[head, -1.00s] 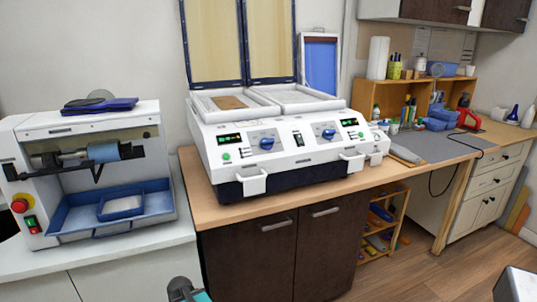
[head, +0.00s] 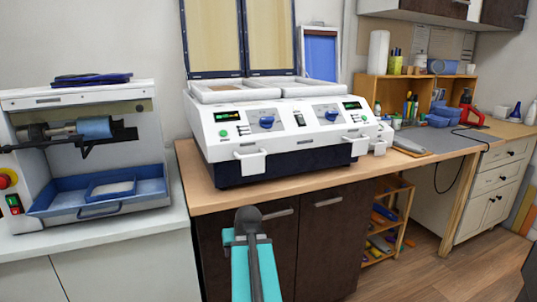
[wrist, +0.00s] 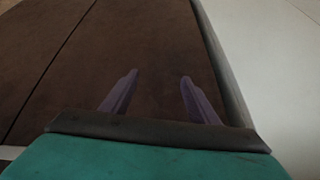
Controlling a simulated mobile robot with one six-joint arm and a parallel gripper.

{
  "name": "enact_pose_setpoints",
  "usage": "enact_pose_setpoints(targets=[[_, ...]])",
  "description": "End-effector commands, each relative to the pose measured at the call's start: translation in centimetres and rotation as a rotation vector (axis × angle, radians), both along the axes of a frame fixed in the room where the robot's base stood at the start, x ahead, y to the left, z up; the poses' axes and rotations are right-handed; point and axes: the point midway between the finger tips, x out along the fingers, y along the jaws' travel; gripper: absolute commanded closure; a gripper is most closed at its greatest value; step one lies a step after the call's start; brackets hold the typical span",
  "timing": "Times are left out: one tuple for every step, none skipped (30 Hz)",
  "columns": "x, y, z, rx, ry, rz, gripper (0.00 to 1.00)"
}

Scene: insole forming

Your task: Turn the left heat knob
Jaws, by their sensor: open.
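The left heat knob (head: 266,122) is a blue knob on the front panel of the white forming machine (head: 222,146), left of centre. A second blue knob (head: 331,115) sits on the right half of the panel. My gripper (wrist: 157,84) shows two dark, parted fingers in the wrist view, with nothing between them. In the head view my teal arm rises from the bottom, in front of the dark cabinet doors and well below the knob. The gripper's fingers cannot be made out there.
White handles (head: 250,163) stick out from the machine's front. The wooden counter edge (head: 222,203) lies below it. A grinding machine with a blue tray (head: 75,203) stands at the left. The lid (head: 240,38) stands raised. Open floor shows at the lower right.

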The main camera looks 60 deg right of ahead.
Motion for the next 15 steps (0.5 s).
enact_pose_setpoints(targets=[[-0.9, -1.4, 0.4, -0.022, -0.020, -0.022, 0.45], [-1.4, -2.1, 0.9, -0.033, -0.029, -0.033, 0.45], [-2.0, -3.0, 1.7, -0.049, -0.043, -0.049, 0.45], [-2.6, -3.6, 2.2, -0.061, -0.053, -0.061, 0.45], [-3.1, -4.3, 2.7, -0.073, -0.063, -0.071, 0.45], [-3.9, -5.1, 3.5, -0.089, -0.075, -0.086, 0.45], [-4.5, -5.7, 4.0, -0.102, -0.085, -0.098, 0.45], [-5.0, -6.3, 4.6, -0.113, -0.094, -0.108, 0.45], [-5.8, -7.0, 5.3, -0.129, -0.106, -0.124, 0.45], [-6.4, -7.5, 5.8, -0.142, -0.114, -0.134, 0.45], [-7.1, -8.1, 6.4, -0.155, -0.123, -0.145, 0.45], [-7.9, -8.7, 7.1, -0.170, -0.134, -0.159, 0.45], [-8.6, -9.1, 7.7, -0.183, -0.141, -0.170, 0.45], [-9.2, -9.6, 8.2, -0.196, -0.149, -0.180, 0.45], [-10.0, -10.1, 8.9, -0.212, -0.158, -0.193, 0.45]])
